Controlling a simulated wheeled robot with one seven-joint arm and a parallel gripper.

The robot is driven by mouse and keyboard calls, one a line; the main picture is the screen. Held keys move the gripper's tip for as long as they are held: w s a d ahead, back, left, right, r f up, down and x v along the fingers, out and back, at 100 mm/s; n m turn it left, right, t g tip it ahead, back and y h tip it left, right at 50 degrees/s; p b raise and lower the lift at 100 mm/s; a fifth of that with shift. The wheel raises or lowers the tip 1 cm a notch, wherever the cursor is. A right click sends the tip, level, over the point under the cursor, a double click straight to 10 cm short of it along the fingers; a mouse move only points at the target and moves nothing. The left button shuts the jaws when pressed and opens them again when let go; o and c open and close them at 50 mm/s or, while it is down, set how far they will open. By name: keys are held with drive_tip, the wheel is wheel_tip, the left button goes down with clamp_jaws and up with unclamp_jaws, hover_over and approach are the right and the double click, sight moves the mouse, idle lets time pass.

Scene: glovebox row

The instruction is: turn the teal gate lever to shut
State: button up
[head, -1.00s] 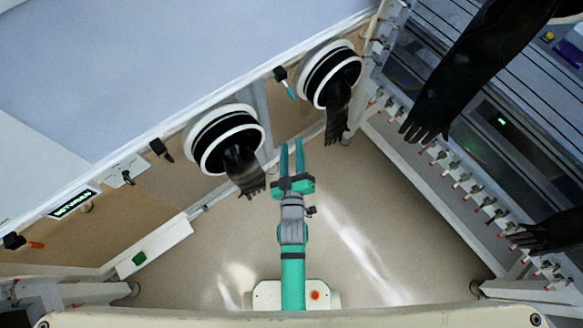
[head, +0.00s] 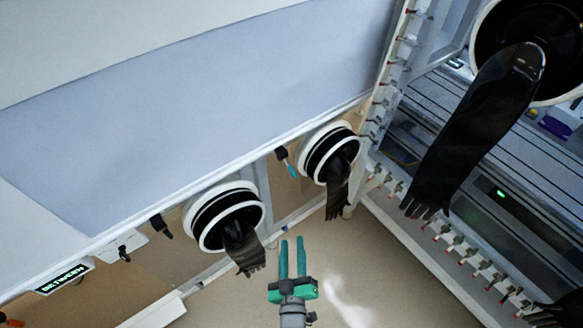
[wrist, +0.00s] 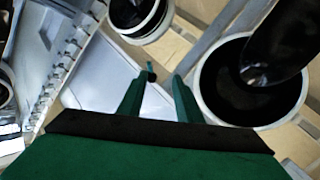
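The teal gate lever (head: 292,171) hangs from a small black mount on the front edge of the glovebox in the head view, just left of the right-hand round glove port. It points down and slightly right. In the wrist view a small teal piece, which looks like the same lever (wrist: 151,71), shows beyond and between the fingertips. My gripper (head: 292,241) is open and empty, below the lever in the head view and apart from it. Its two teal fingers also show in the wrist view (wrist: 159,80).
Two glove ports with black gloves, one left (head: 228,219) and one right (head: 328,153), flank the lever. Black knobs (head: 160,226) and a lit display (head: 64,277) are farther left. A second glovebox with a hanging glove (head: 470,140) stands right. Floor around my gripper is clear.

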drive_tip(key=s+r+m, duration=0.2)
drive_tip(key=s+r, duration=0.1)
drive_tip(key=s, duration=0.7)
drive_tip(key=s+r+m+g, duration=0.1)
drive_tip(key=s+r+m, duration=0.2)
drive_tip(key=s, duration=0.8)
drive_tip(key=shift+s+a+r+m+g, duration=0.2)
drive_tip(key=shift+a+r+m+g, duration=0.1)
drive_tip(key=shift+r, duration=0.5)
drive_tip(key=shift+s+r, duration=0.2)
drive_tip(key=shift+c, duration=1.3)
drive_tip(key=shift+r, duration=0.1)
drive_tip(key=c, duration=0.5)
clamp_jaws()
